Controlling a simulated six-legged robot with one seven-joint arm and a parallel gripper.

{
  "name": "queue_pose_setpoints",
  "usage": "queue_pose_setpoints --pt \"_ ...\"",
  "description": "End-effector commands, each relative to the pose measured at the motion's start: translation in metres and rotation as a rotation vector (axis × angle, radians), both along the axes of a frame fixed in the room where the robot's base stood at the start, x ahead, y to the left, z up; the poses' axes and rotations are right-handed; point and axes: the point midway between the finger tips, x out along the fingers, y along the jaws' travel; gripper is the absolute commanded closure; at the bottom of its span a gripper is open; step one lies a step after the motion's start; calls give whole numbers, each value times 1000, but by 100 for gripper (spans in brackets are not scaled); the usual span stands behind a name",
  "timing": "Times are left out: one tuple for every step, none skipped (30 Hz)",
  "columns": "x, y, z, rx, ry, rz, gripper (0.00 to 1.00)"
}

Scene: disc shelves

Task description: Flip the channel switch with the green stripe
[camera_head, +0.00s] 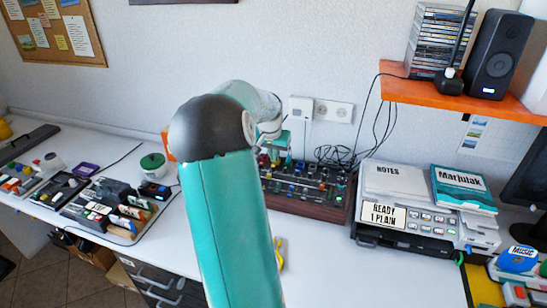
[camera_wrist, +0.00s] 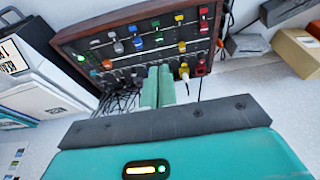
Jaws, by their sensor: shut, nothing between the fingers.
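The dark control panel with a wooden frame (camera_head: 310,205) sits on the white table behind my arm. In the wrist view the same panel (camera_wrist: 118,60) fills the upper middle, with rows of small coloured knobs and switches. A green knob (camera_wrist: 155,22) is near its upper middle; whether any switch carries a green stripe is too small to tell. My gripper (camera_wrist: 158,72) is shut and empty, its green fingertips in front of the panel. In the head view my gripper is partly hidden by my arm, at the panel's back left; contact is unclear.
A printer-like device (camera_head: 420,228) with notes and a book stands right of the panel. Cables (camera_head: 345,155) lie behind it against the wall. An orange shelf (camera_head: 440,97) hangs at upper right. Other small devices (camera_head: 105,205) stand at left. The table front is mostly clear.

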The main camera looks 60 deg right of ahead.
Motion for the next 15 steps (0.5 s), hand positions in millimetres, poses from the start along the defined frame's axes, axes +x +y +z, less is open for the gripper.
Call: queue_pose_setpoints --pt "0 0 9 -3 -3 1 100" --pt "0 0 14 -4 -4 1 100" --pt "-1 0 21 -4 -3 2 100" --pt "-1 1 27 -4 -4 3 100" --pt "-2 1 33 -5 -4 3 100" --pt "-1 3 40 -5 -3 4 100" --pt "-1 3 46 -4 -4 3 100" --pt "-2 5 52 -3 -4 3 100" --pt "-2 6 61 -5 -5 3 100" --pt "-2 7 67 -4 -4 4 100" --pt "-2 9 73 -5 -3 5 100" --pt "-3 10 81 -5 -3 5 100" --pt "-3 12 87 -5 -3 5 100" --pt "-3 12 93 -5 -3 5 100" --pt "-3 14 100 -4 -3 4 100"
